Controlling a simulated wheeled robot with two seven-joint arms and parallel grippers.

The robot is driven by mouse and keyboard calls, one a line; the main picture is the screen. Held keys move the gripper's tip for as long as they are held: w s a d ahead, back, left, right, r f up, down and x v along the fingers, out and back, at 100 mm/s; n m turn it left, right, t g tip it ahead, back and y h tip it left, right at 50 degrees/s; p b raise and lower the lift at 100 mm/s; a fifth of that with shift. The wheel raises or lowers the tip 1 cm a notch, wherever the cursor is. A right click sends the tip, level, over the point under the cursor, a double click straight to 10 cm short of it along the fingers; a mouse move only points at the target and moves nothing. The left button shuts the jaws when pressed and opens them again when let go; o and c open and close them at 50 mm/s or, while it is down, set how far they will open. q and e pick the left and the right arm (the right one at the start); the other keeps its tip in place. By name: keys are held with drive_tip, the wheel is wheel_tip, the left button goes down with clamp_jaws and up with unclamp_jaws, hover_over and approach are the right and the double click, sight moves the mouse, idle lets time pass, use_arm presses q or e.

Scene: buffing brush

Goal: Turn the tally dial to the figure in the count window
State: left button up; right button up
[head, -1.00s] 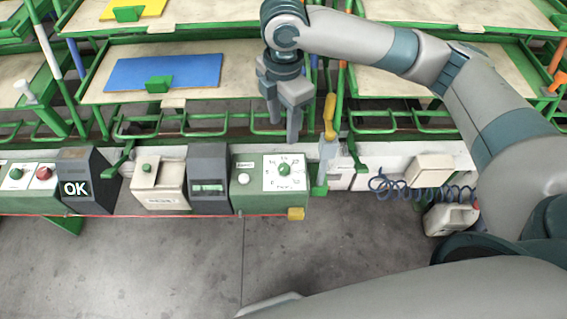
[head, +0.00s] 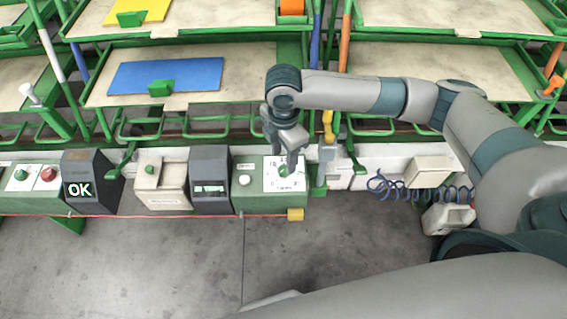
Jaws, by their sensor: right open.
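The tally dial (head: 283,171) is a small green knob on a white square plate with figures round it, on top of a green box (head: 262,201). My right gripper (head: 289,166) is open, pointing down over the dial, with its fingers at or just above the knob. I cannot tell whether they touch it. The fingers hide part of the plate. The count window (head: 209,188) is a dark display in a grey housing left of the box; its green characters are too small to read surely. My left gripper is not in view.
A white button (head: 244,180) sits left of the dial plate. An OK display (head: 78,189) and a red button (head: 48,174) stand farther left. A yellow-handled tool (head: 328,126) hangs close right of my gripper. Green racks with trays rise behind; grey floor lies in front.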

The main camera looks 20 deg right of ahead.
sight(284, 169)
drive_tip(key=shift+f+p, duration=0.4)
drive_tip(key=shift+f, duration=2.3)
drive_tip(key=c, duration=1.1)
